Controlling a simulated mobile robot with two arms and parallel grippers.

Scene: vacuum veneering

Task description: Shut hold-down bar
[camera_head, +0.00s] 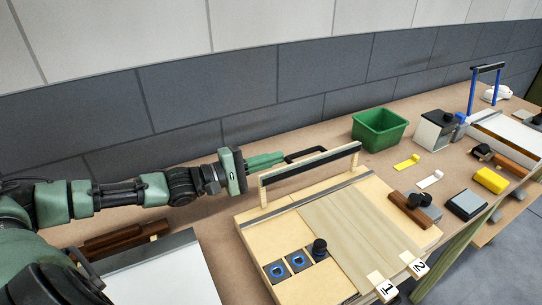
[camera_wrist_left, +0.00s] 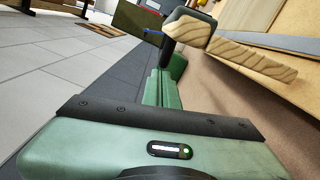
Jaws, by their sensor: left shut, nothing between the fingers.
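The hold-down bar (camera_head: 312,164) is a pale wooden bar with a dark strip. It stands raised on wooden arms above the back of the wooden press board (camera_head: 250,238). A black loop handle (camera_head: 318,150) sticks out behind it. My left gripper (camera_head: 282,157) is shut and empty, behind the bar's left part, with its tips close to the handle; I cannot tell if they touch. My right gripper is not in view.
A green bin (camera_head: 379,128) stands behind right. A brown block with black knobs (camera_head: 410,208) lies at the board's right. The dark wall is close behind.

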